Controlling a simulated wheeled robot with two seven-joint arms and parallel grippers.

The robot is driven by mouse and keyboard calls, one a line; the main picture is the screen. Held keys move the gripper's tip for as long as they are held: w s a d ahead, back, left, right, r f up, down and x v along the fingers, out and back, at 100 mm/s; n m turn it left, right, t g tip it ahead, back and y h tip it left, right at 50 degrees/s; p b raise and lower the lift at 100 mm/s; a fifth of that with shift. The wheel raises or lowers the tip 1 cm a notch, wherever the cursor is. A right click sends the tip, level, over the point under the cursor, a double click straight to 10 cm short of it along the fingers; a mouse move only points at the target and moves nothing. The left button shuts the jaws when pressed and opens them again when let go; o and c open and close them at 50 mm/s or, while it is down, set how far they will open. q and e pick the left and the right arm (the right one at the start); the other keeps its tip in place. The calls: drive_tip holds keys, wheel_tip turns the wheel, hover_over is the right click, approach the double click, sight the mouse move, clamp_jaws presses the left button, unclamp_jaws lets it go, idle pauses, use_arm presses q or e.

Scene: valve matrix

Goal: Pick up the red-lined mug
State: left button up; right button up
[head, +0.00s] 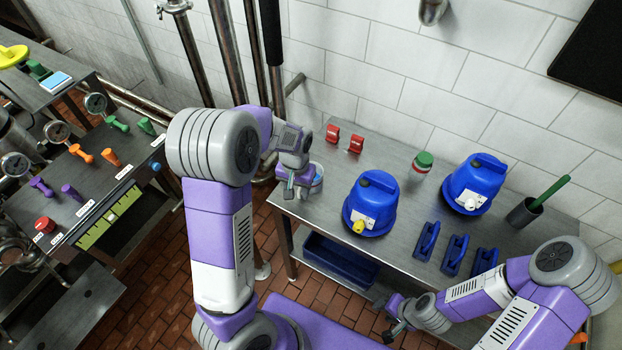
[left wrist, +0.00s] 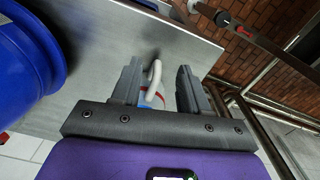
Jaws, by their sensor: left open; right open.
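The mug (head: 318,179) stands near the left end of the steel table in the head view, partly hidden behind my left gripper (head: 291,186). In the left wrist view its pale curved handle (left wrist: 154,76) shows between the open fingers of my left gripper (left wrist: 160,72). A red band and a bit of blue show beside the handle; the rest of the mug is hidden by the gripper. I cannot tell whether the fingers touch it. My right gripper (head: 394,328) is open and empty, low in front of the table.
Blue rounded machines (head: 372,205) (head: 474,185) stand on the steel table (head: 310,212). Two red blocks (head: 356,144), a green-lidded jar (head: 422,163), blue brackets (head: 427,240) and a dark cup with a green handle (head: 522,213) are also there. A valve bench (head: 100,150) stands left.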

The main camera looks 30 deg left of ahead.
use_arm(q)
drive_tip(key=f, duration=0.4)
drive_tip(key=shift+w+d+f+b, duration=0.1)
drive_tip(key=shift+w+f+b, duration=0.15)
drive_tip(key=shift+w+b, duration=0.15)
drive_tip(key=shift+c, duration=0.2)
clamp_jaws()
